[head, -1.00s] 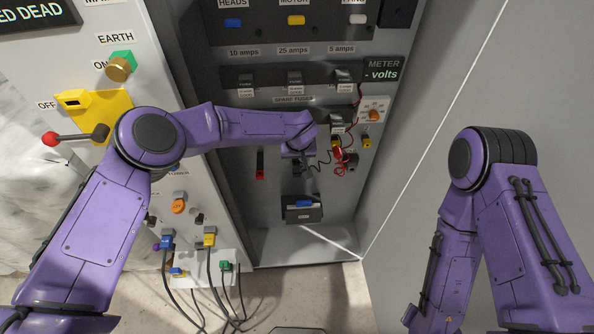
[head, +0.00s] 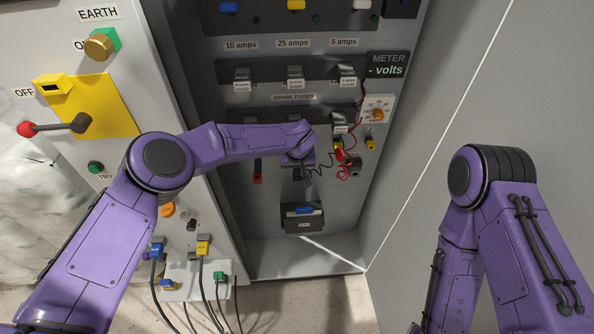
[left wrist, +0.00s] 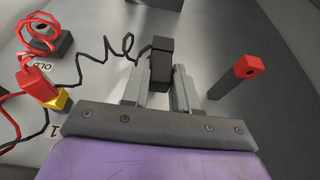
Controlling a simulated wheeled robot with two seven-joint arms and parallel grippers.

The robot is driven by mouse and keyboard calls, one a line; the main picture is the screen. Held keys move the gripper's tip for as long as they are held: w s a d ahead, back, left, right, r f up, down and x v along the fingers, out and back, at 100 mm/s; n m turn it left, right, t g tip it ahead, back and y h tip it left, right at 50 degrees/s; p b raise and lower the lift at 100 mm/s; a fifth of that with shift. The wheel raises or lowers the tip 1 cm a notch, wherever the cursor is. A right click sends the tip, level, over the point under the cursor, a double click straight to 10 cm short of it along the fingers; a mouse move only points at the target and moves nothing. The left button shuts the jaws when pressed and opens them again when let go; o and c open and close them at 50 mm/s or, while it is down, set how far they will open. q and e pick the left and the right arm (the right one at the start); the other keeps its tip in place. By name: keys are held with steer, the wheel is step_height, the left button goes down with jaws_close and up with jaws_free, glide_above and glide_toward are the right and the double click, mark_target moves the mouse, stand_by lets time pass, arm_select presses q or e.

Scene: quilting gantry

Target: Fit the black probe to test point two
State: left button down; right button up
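The black probe (left wrist: 161,58) is a dark block on a thin black lead. In the left wrist view it stands between my left gripper's fingertips (left wrist: 160,80) and fills the gap, so they look shut on it. In the head view my left gripper (head: 300,165) is in front of the cabinet's back panel, and its arm hides part of it. A red probe (left wrist: 37,82) is at a yellow test point (left wrist: 57,101) marked 1. Another yellow test point (head: 370,144) is to its right in the head view; its label is too small to read. My right gripper is out of view.
A red-tipped dark post (head: 257,172) stands left of my left gripper. A dark box (head: 303,219) is below it. A dark holder (head: 355,166) with coiled red lead is to the right. Fuse rows (head: 294,76) run above. The cabinet's right wall (head: 430,120) bounds the space.

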mark_target(298, 172)
arm_select(q)
steer(key=shift+r+p, duration=1.1)
steer(key=shift+r, duration=0.6)
steer(key=shift+r, duration=0.1)
steer(key=s+d+p, duration=0.1)
steer(key=s+p, duration=0.4)
steer(key=s, duration=0.3)
steer(key=shift+f, duration=0.2)
stand_by(1.2)
